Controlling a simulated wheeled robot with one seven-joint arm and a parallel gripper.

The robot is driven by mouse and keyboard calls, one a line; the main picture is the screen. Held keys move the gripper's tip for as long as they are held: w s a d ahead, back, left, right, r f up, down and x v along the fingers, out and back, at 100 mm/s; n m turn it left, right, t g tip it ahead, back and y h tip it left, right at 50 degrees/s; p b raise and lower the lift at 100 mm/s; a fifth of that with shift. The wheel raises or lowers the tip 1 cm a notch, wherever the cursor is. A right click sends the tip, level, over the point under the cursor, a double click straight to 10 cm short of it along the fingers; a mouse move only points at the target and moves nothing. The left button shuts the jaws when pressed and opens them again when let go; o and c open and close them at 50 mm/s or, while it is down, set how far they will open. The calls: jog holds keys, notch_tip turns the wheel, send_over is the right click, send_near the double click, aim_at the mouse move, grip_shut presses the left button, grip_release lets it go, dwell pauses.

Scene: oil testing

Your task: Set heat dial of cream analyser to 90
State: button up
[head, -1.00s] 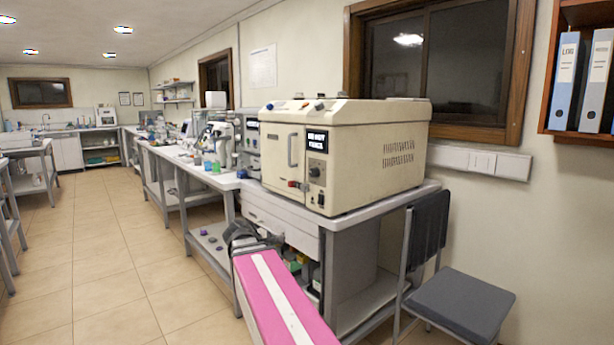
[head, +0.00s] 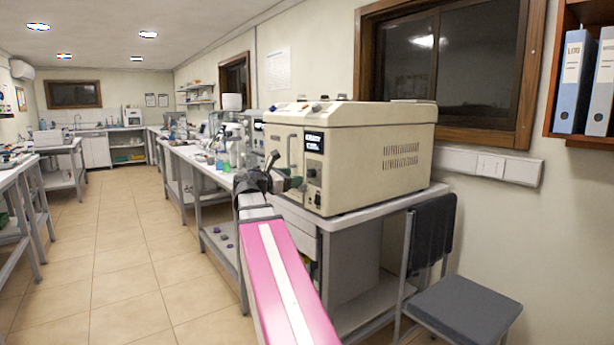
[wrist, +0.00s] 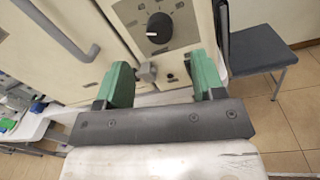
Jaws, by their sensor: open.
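The cream analyser (head: 385,165) is a large cream box on the bench at the right of centre in the head view. A small dark display (head: 314,142) is on its front. The black heat dial (wrist: 159,28) with a white pointer mark and a ring of scale marks shows at the top of the wrist view. The scale numbers are too small to read. My gripper (wrist: 163,82) has green fingers, open and apart, in front of the panel below the dial, with nothing held. In the head view my gripper (head: 294,183) is beside the analyser's front.
A grey lever-like knob (wrist: 147,72) and a small dark button sit below the dial. A door handle (wrist: 65,32) is left of the panel. A dark chair (head: 460,305) stands at the right. The floor left of the bench is clear.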

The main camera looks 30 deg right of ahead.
aim_at(309, 174)
jog(key=d, duration=0.4)
jog(key=w+d, duration=0.1)
jog(key=d, duration=0.2)
jog(key=shift+d, duration=0.1)
jog(key=c, duration=0.9)
